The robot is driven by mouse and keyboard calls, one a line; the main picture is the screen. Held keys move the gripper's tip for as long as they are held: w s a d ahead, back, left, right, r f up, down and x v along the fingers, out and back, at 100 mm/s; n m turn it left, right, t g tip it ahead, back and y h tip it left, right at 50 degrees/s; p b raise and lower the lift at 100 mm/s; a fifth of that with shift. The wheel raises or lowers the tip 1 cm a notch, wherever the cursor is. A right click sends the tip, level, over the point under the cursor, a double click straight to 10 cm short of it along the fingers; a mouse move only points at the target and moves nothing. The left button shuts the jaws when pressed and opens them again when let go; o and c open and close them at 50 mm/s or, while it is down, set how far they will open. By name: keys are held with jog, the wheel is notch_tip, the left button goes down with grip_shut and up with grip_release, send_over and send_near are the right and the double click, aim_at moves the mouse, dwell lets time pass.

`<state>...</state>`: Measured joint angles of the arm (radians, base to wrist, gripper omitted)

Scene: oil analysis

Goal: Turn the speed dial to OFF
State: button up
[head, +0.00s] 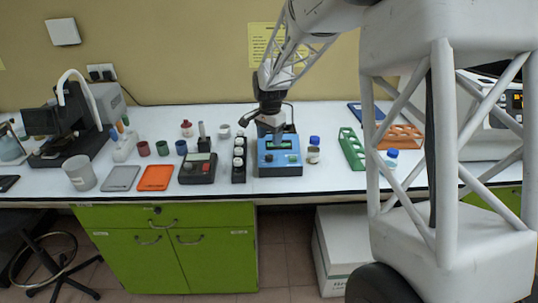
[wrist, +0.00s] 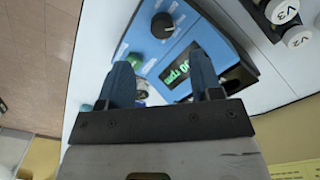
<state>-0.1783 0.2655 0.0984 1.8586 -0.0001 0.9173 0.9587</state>
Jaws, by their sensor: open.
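The blue device (head: 280,170) stands on the white bench in the head view. In the wrist view its blue panel (wrist: 146,47) carries a black round dial (wrist: 162,25) with small white markings around it. A green lit display (wrist: 180,72) beside the dial reads rpm, with digits partly hidden. The dial's setting is too small to tell. My gripper (wrist: 161,62) is open and empty, with two blue fingers over the device. The dial lies just beyond the fingertips in the wrist picture, between their lines. In the head view my gripper (head: 272,132) hangs over the device's back part.
A black rack of white-capped vials (head: 239,160) stands close left of the device. A blue-capped bottle (head: 314,150) stands close right. A black box (head: 197,168) is farther left.

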aim_at(269, 156)
jog(key=shift+w+a+f, duration=0.1)
jog(key=shift+w+f, duration=0.05)
jog(key=shift+f, duration=0.1)
jog(key=shift+f, duration=3.85)
jog(key=c, duration=0.9)
